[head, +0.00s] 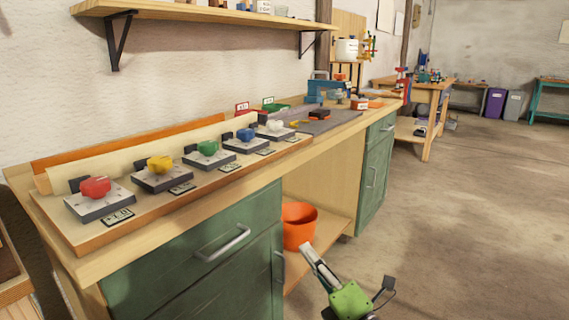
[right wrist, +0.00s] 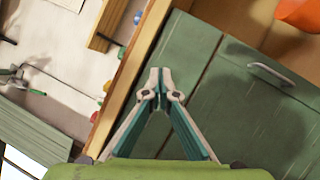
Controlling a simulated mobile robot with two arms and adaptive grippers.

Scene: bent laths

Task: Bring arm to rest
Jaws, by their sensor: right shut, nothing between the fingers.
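My right gripper (head: 306,246) shows in the head view, low in front of the workbench and beside its open shelf. Its green body is at the bottom of the picture and its fingers point up and left. In the right wrist view the right gripper's fingertips (right wrist: 158,76) meet, with nothing between them. Behind them are the bench's wooden edge (right wrist: 128,78) and a green cabinet front (right wrist: 240,110). The fingers appear apart from both, though the exact gap is hard to judge. My left gripper is not in view.
The workbench (head: 330,133) carries a row of grey plates with coloured knobs, such as a red knob (head: 96,187). An orange lath (head: 130,142) stands behind them. An orange bucket (head: 298,226) sits on the lower shelf. The floor (head: 470,220) to the right is clear.

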